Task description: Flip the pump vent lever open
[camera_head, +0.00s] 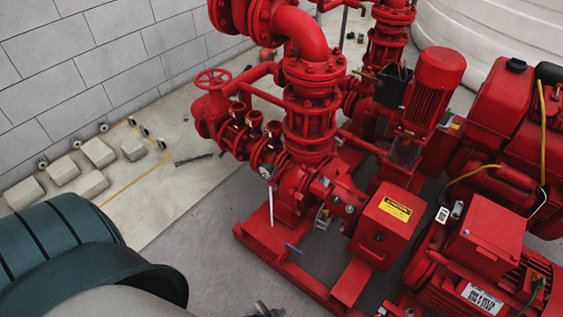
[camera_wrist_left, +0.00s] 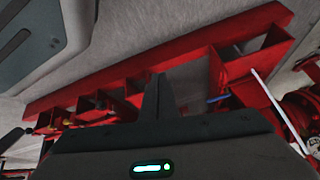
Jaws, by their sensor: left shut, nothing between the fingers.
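The red pump (camera_head: 290,185) stands on a red base frame on the grey floor, in the middle of the head view. A thin white lever (camera_head: 271,205) hangs down its front, and a small blue lever (camera_head: 292,248) sits lower, near the base frame. I cannot tell which one is the vent lever. Both also show in the left wrist view, the white lever (camera_wrist_left: 277,103) at right and the blue lever (camera_wrist_left: 217,99) left of it. My left gripper (camera_head: 264,309) is at the bottom edge of the head view, apart from the pump. Its fingers (camera_wrist_left: 158,97) are shut and empty.
A red handwheel valve (camera_head: 212,79) and pipes stand left of the pump. A red box with a yellow label (camera_head: 396,210) and a red motor (camera_head: 475,265) stand at right. Pale blocks (camera_head: 98,152) lie by the wall. Bare floor (camera_head: 195,250) lies left of the base frame.

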